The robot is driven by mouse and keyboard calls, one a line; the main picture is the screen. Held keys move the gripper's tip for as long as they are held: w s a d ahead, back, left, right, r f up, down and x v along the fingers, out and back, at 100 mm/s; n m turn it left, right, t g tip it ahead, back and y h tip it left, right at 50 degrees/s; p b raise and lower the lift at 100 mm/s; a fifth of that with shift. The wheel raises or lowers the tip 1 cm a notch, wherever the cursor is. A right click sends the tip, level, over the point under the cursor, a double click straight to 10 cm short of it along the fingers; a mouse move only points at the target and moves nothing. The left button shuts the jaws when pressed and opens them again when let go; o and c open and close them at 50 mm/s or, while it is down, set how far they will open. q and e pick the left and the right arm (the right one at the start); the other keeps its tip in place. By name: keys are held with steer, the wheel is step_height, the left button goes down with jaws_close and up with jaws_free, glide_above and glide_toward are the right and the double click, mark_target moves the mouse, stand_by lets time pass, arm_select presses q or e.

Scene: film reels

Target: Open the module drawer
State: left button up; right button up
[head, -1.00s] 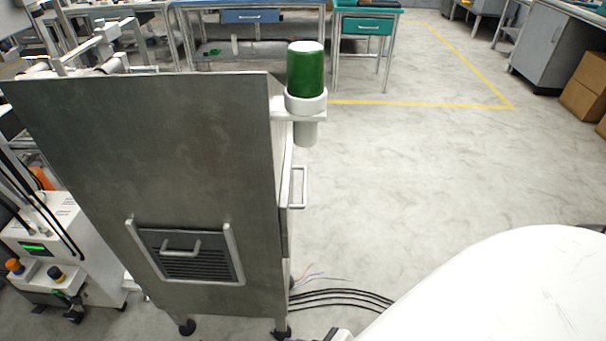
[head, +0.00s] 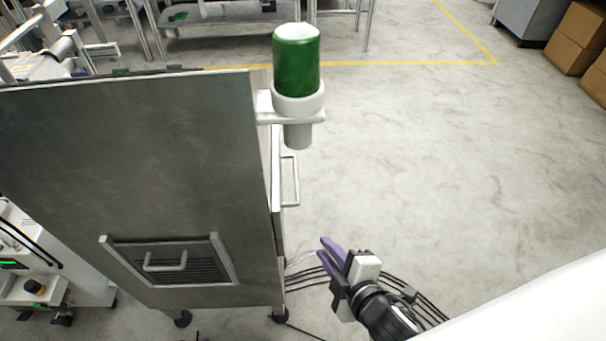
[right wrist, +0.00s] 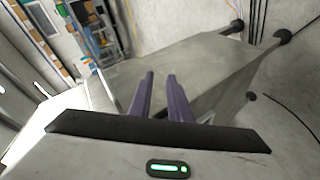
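A grey metal cabinet (head: 140,180) stands on casters at the left of the head view. A white bar handle (head: 296,181) sticks out from its right side, seen edge-on, so the drawer front is mostly hidden and looks closed. A framed, slatted panel (head: 195,265) with a small handle (head: 165,264) is on the side facing me. My right gripper (head: 326,252) has purple fingers. It is right of the cabinet, lower in the picture than the bar handle and apart from it. In the right wrist view its fingers (right wrist: 160,82) are parted with nothing between them. My left gripper is out of view.
A green cylinder (head: 296,62) sits in a white holder (head: 298,100) at the cabinet's upper right corner. Black cables (head: 308,278) lie on the floor near the right gripper. The floor (head: 440,160) right of the cabinet is clear. Cardboard boxes (head: 580,38) stand far right.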

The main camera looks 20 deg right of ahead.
mark_target(295, 179)
steer(key=w+a+r+n+t, duration=0.1)
steer(key=w+r+n+t, duration=0.2)
steer(key=w+r+n, duration=0.55)
steer(key=w+n, duration=0.1)
steer(key=w, duration=0.1)
steer(key=w+f+n, duration=0.1)
steer(key=w, duration=0.2)
steer(key=w+a+f+n, duration=0.1)
steer(key=w, duration=0.1)
steer(key=shift+w+p, duration=0.3)
steer(key=shift+w, duration=0.1)
jaws_close()
